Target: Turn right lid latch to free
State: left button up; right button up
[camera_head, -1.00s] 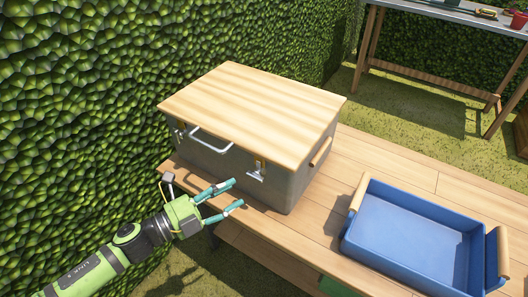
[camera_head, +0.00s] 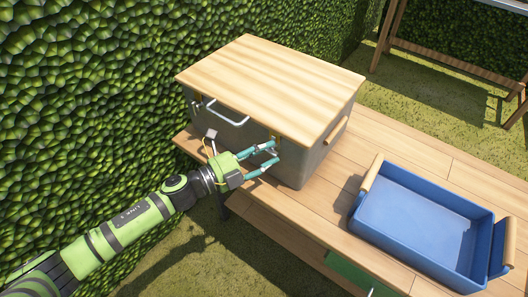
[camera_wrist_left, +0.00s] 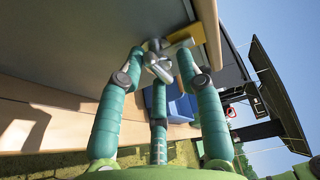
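The grey box (camera_head: 305,165) with a light wooden lid (camera_head: 270,85) stands on the wooden bench. The right lid latch is on the box's front under the lid's edge, mostly hidden behind my fingers in the head view. The left wrist view shows this metal latch (camera_wrist_left: 160,64) with a yellow plate beside it (camera_wrist_left: 195,34). My left gripper (camera_head: 270,153) is at the latch, its fingers spread on both sides of it. In the wrist view the fingers are apart and the latch lies between their tips; contact is unclear. My right gripper is out of view.
A metal handle (camera_head: 222,112) and the left latch (camera_head: 198,106) are on the same box front. A blue tray (camera_head: 415,215) with wooden handles sits on the bench (camera_head: 330,205) to the right. A hedge (camera_head: 80,90) rises behind at left. Another table (camera_head: 450,60) stands at the back right.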

pick_arm(q)
grip_shut()
